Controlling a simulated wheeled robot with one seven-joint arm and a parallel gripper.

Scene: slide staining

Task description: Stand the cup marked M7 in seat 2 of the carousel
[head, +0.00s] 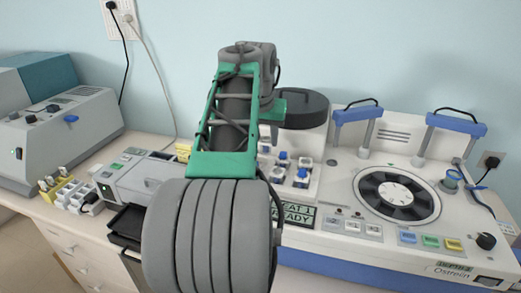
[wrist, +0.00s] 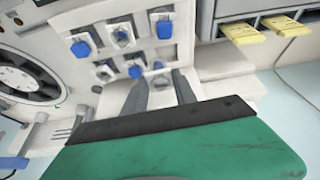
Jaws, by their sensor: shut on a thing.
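The carousel (head: 397,194) is a dark round disc with a pale hub in the white machine on the right. Part of it shows at the left edge of the wrist view (wrist: 28,78). Its seat numbers are too small to read. My gripper (wrist: 160,78) has its two fingers around what looks like a small blue-topped cup (wrist: 158,65) at the edge of the cup rack. No M7 mark is legible. Other blue and white cups (head: 302,176) stand in the rack (head: 310,190). In the head view my arm hides the gripper.
A display (head: 297,214) partly reads "EAT 1 READY". Blue-handled posts (head: 358,115) rise behind the carousel, with coloured buttons (head: 430,240) in front. A dark lidded drum (head: 302,108) stands behind the rack. Yellow tabs (wrist: 242,33) stick out beside it. A grey machine (head: 60,135) stands at left.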

